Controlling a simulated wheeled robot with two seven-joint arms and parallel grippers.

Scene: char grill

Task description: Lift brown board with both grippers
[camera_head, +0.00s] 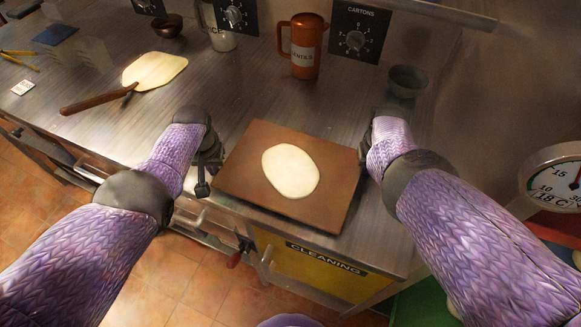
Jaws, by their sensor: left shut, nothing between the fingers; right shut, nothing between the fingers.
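A brown board (333,190) lies on the metal counter near its front edge, tilted a little in the picture. A pale round piece of dough (291,171) lies on its middle. My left gripper (203,180) is at the board's left edge, shut with nothing held. My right gripper (364,152) is by the board's right edge, shut and empty; its fingers are mostly hidden by my wrist. I cannot tell whether either gripper touches the board.
An orange jug (303,46) and a dark bowl (406,82) stand behind the board. A dial (558,180) is at the right.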

